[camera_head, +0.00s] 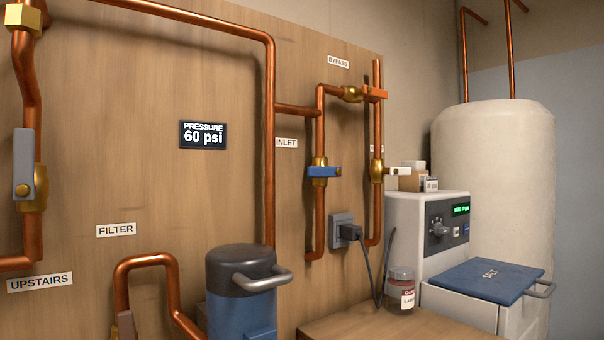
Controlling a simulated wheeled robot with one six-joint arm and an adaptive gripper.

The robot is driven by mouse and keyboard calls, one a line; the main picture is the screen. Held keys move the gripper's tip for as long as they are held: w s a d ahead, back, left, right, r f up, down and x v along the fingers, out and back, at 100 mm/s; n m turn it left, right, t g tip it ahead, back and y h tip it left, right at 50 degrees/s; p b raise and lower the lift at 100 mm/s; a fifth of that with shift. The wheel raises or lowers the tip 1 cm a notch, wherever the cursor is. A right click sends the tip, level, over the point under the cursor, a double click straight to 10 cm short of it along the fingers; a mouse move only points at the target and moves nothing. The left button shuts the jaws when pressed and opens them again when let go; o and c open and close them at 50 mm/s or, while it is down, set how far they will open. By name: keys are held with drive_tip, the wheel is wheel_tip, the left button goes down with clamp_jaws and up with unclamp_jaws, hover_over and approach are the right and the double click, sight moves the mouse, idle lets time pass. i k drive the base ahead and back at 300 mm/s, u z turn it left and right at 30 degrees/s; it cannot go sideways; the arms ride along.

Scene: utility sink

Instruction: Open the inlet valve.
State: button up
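The inlet valve (319,180) is a brass body on a vertical copper pipe. Its blue lever handle (323,172) lies level, across the pipe. The INLET label (286,143) is on the wooden board to its upper left. My gripper is not in view, and nothing touches the blue handle.
An orange-handled valve (374,93) sits under the BYPASS label (338,62). A white-handled valve (398,171) is to the right, by the white softener unit (403,225). A plugged outlet (341,230) is below the inlet valve. The blue filter housing (240,300) stands lower left. The display (203,134) reads 60 psi.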

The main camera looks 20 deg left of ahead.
sight(312, 171)
drive_tip(key=z, duration=0.15)
drive_tip(key=k, duration=0.25)
drive_tip(key=u, duration=0.9)
drive_tip(key=i, duration=0.45)
drive_tip(key=z, duration=0.55)
drive_tip(key=k, duration=1.25)
drive_tip(key=u, duration=0.4)
drive_tip(key=i, duration=0.9)
drive_tip(key=u, duration=0.45)
